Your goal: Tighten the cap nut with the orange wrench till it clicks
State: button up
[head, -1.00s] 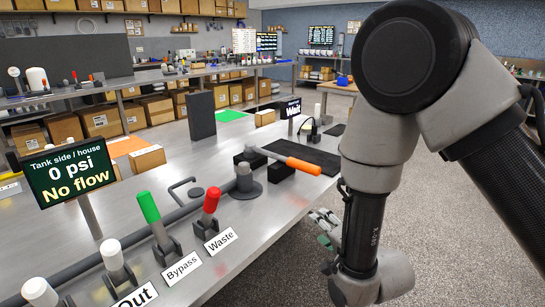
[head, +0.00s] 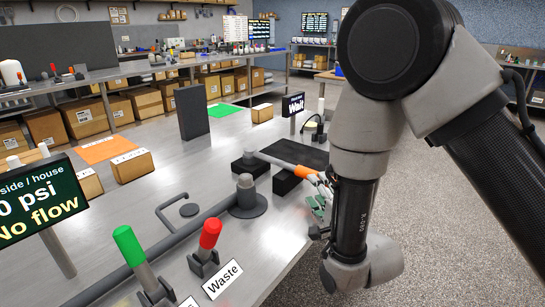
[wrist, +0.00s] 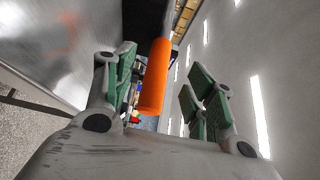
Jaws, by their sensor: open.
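The orange wrench (head: 303,171) lies across black blocks on the bench, its grey shaft pointing left and its orange handle toward me. My gripper (head: 321,191) is at the handle's near end in the head view. In the wrist view the orange handle (wrist: 155,82) stands between the open green-padded fingers, with gaps on both sides. A grey upright fitting (head: 246,190) on a round base, which looks like the cap nut's place, stands on the pipe left of the wrench. The wrench's head is small and unclear at its far end.
Green (head: 130,245) and red (head: 210,235) valve levers stand on the near pipe. A sign (head: 38,200) reads "No flow"; a small screen (head: 293,105) reads "Wait". A bent grey rod (head: 172,208) lies behind the pipe. Boxes and a dark upright panel (head: 191,112) stand farther back.

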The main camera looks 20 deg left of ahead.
aim_at(284, 167)
jog(key=x, duration=0.8)
jog(key=shift+w+d, duration=0.1)
jog(key=shift+w, duration=0.1)
jog(key=shift+r, duration=0.1)
grip_shut()
